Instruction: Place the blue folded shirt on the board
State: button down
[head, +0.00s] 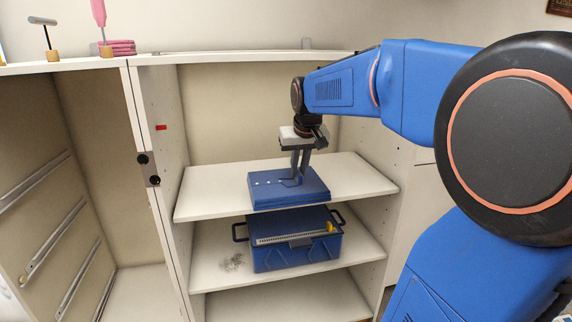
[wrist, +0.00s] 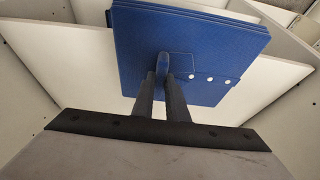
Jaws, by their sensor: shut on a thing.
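The blue folded shirt (head: 270,192) is a flat blue stack with a row of small white buttons, over the upper white shelf board (head: 215,188) of the open cabinet. My gripper (head: 297,180) points down at the shirt and is shut on a part of its top. In the wrist view the fingers (wrist: 164,80) pinch a raised bit of the blue shirt (wrist: 210,35) beside the buttons. I cannot tell whether the shirt rests on the board or hangs just above it.
A blue crate (head: 275,258) with handles and a yellow item stands on the shelf below. A dark smudge (head: 232,262) lies left of it. Cabinet side walls bound the shelf. On the cabinet top are pink folded cloths (head: 118,48) and a hammer-like tool (head: 46,35). The board has bare room left of the shirt.

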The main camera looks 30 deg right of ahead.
jog(key=shift+w+d+f, duration=0.6)
jog(key=shift+w, duration=1.55)
jog(key=shift+w+d+f, duration=0.55)
jog(key=shift+w+d, duration=0.1)
jog(key=shift+w, duration=1.45)
jog(key=shift+w+d+f, duration=0.6)
jog(key=shift+w, duration=1.55)
jog(key=shift+f, duration=0.1)
jog(key=c, duration=1.7)
grip_release()
jog(key=shift+c, duration=0.2)
